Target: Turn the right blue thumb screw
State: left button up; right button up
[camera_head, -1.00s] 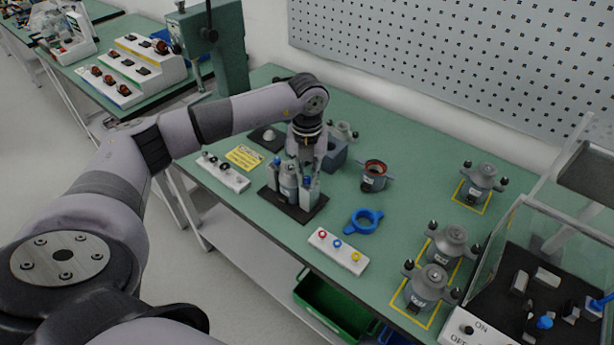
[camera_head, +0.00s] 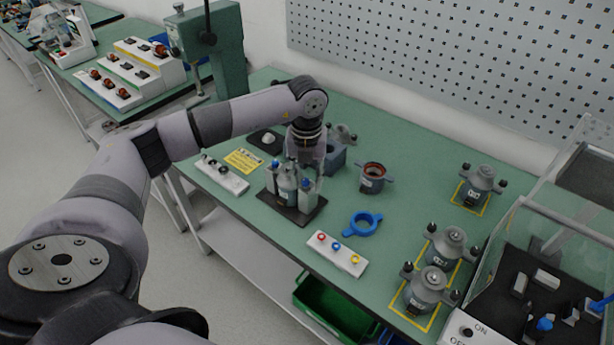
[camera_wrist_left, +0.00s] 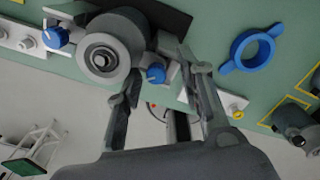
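The fixture stands on a black base plate (camera_head: 313,214) and holds a grey stator (camera_head: 288,188) upright between two blocks. The right blue thumb screw (camera_head: 305,184) tops its right block. It shows in the left wrist view (camera_wrist_left: 156,74) between my spread fingertips, with a visible gap. The left blue thumb screw (camera_head: 275,163) is on the far side of the stator and shows in the left wrist view (camera_wrist_left: 55,37). My left gripper (camera_wrist_left: 163,72) is open and points down over the right block. Contact with the screw cannot be told. My right gripper is out of view.
A blue ring with two handles (camera_head: 350,225) and a white button box (camera_head: 327,252) lie to the right and front. A copper-wound stator (camera_head: 372,183) stands behind. A white switch strip (camera_head: 222,176) is at the left.

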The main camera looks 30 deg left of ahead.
aim_at(306, 180)
pick_arm(q)
jog(key=shift+a, duration=0.1)
dwell(0.3)
jog(key=shift+r+n+p, duration=0.2)
jog(key=shift+n+p, duration=0.8)
jog(key=shift+n, duration=0.2)
jog(key=n+p, duration=0.1)
jog(key=n, duration=0.1)
jog(key=shift+n+p, duration=0.3)
jog(key=n+p, duration=0.2)
jog(key=n, duration=0.3)
jog(key=shift+p, duration=0.4)
jog(key=shift+r+n, duration=0.1)
jog(key=shift+n, duration=0.4)
notch_tip(306, 180, up, 17)
jog(key=b, duration=0.4)
jog(key=s+d+m+h, duration=0.1)
jog(key=d+m+h, duration=0.2)
jog(key=d, duration=1.1)
jog(key=s+d+m+t+h, duration=0.1)
jog(key=d+m+h, duration=0.3)
jog(key=d+h, duration=0.6)
jog(key=shift+s+d+f, duration=0.25)
jog(key=shift+d+f, duration=0.05)
jog(key=shift+d, duration=1.9)
